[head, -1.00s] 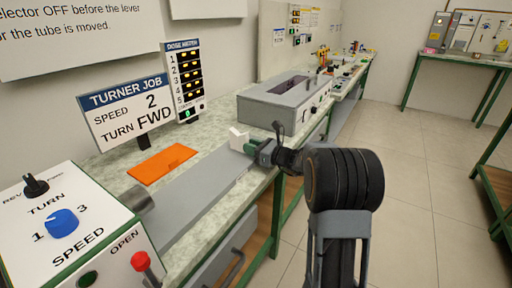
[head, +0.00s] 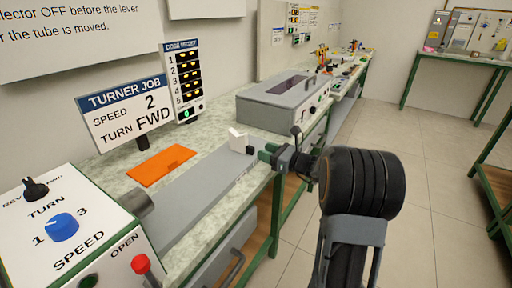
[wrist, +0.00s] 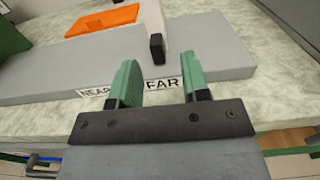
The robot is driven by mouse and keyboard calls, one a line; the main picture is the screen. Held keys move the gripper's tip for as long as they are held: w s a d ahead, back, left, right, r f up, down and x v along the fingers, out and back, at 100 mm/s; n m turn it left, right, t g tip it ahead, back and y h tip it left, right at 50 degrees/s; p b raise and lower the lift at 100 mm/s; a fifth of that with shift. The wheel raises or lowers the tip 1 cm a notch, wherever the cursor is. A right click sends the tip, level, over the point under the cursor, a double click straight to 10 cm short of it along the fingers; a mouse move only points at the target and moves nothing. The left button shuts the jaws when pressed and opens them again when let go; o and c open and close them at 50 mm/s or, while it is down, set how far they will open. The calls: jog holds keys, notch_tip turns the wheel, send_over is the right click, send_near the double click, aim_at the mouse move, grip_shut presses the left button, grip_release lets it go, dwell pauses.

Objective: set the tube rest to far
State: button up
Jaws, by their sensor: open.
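The tube rest is a white upright block (head: 237,139) with a black knob (head: 249,150) low on its front, at the far end of the long grey bed (head: 190,194). In the wrist view the knob (wrist: 157,48) stands just beyond and between my fingertips, roughly in line with the FAR label (wrist: 164,83) on the bed's front edge. The NEAR label (wrist: 95,91) is partly hidden by my left finger. My gripper (wrist: 159,75) has its green fingers apart with nothing between them. In the head view my gripper (head: 264,152) is just right of the knob.
An orange plate (head: 161,165) lies behind the bed. A control box (head: 75,215) with a blue speed knob, a black turn knob and a red-topped lever stands near left. A grey lidded box (head: 285,103) stands beyond the rest. Open floor lies to the right.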

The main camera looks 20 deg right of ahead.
jog(key=v, duration=0.7)
jog(key=shift+d+p, duration=0.2)
jog(key=shift+p, duration=0.2)
jog(key=shift+s, duration=0.15)
notch_tip(320, 180, down, 6)
jog(key=s+a+n+g, duration=0.2)
jog(key=s+n+g, duration=0.1)
jog(key=n+g, duration=0.1)
jog(key=s+a+r+n+g+h+p, duration=0.35)
jog(key=s+a+n+g+p, duration=0.3)
jog(key=s+n, duration=0.35)
jog(key=s+a+r+n+h+p, duration=0.3)
jog(key=r+n+p, duration=0.4)
jog(key=r, duration=0.2)
jog(key=s+a+r+n+h+p, duration=0.3)
jog(key=r+n+p, duration=0.4)
jog(key=r, duration=0.3)
jog(key=shift+n+h+p, duration=0.3)
jog(key=shift+h, duration=0.45)
